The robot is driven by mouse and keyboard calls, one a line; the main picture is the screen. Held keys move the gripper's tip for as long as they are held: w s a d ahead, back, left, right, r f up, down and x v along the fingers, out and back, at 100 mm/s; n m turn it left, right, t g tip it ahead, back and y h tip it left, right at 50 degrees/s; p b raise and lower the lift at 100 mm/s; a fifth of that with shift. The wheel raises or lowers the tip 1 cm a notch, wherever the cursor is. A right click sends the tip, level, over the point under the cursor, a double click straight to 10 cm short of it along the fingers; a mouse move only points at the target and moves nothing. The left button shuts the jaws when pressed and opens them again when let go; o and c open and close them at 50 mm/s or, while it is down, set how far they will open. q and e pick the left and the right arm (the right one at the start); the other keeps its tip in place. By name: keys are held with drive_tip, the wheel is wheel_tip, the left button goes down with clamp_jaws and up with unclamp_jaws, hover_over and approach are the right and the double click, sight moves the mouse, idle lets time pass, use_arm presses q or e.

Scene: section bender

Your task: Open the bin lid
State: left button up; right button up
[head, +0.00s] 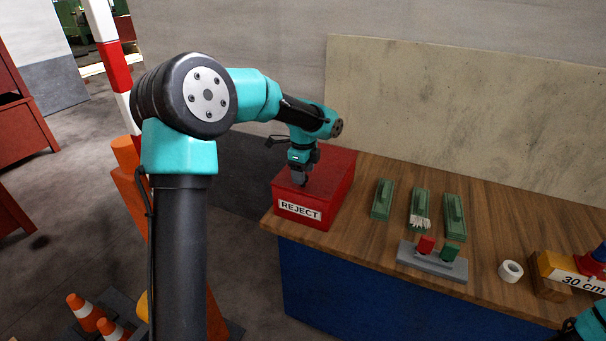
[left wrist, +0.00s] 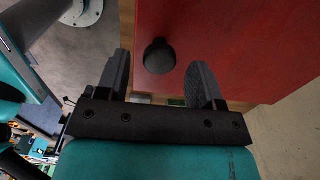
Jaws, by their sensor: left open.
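The red bin (head: 337,205) with a white REJECT label stands at the left end of the wooden bench, and its lid (head: 335,167) looks shut. In the left wrist view the red lid (left wrist: 225,40) fills the upper right, with a round black knob (left wrist: 159,57) on it. My left gripper (head: 301,181) is over the bin's lid near its front left. It is open, with its two fingers (left wrist: 162,80) to either side of the knob in the picture; I cannot tell how far above the knob they are. My right gripper is not visible; only a bit of teal arm shows at the lower right.
Several green trays (head: 382,199) lie on the bench (head: 345,238) right of the bin. A pale panel stands behind.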

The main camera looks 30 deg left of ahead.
use_arm(q)
drive_tip(key=shift+f, duration=0.5)
clamp_jaws()
